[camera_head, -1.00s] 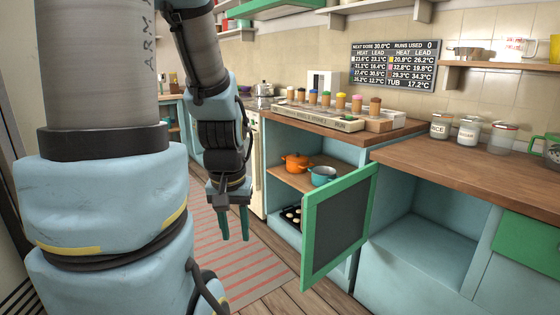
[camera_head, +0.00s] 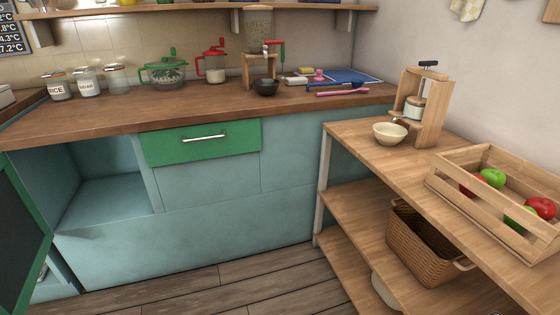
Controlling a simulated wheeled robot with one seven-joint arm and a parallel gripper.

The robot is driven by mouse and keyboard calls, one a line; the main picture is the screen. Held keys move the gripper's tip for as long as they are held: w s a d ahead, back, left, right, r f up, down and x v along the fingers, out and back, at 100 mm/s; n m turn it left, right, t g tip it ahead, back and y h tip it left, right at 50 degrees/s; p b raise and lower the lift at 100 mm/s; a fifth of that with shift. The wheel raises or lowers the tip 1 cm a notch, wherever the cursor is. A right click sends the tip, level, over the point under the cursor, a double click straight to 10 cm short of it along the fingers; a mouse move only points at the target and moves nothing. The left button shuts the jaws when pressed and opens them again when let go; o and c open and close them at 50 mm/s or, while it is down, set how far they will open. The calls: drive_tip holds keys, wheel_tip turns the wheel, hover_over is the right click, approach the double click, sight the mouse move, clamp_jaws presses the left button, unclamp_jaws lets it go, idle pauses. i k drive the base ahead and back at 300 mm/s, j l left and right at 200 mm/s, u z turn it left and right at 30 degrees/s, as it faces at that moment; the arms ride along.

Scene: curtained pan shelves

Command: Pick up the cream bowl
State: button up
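The cream bowl (camera_head: 390,132) stands upright on the wooden top of the shelf unit (camera_head: 372,160) at the right, near its far left corner. It stands beside a wooden press (camera_head: 424,108) with a metal and white vessel inside, and looks empty. My gripper and arm are not in this view now.
A slatted crate (camera_head: 492,195) with apples stands on the same top, nearer and to the right. A basket (camera_head: 424,240) sits on the shelf below. The blue counter (camera_head: 180,235) runs along the back, with a dark bowl (camera_head: 266,87) on it. The wooden floor between is clear.

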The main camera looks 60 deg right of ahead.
sight(390, 134)
drive_tip(key=z, duration=1.75)
drive_tip(key=i+l, duration=0.2)
drive_tip(key=i, duration=0.2)
drive_tip(key=i+l, duration=0.2)
drive_tip(key=i, duration=0.15)
drive_tip(key=i+l+u, duration=0.1)
drive_tip(key=i, duration=0.3)
drive_tip(key=l, duration=0.1)
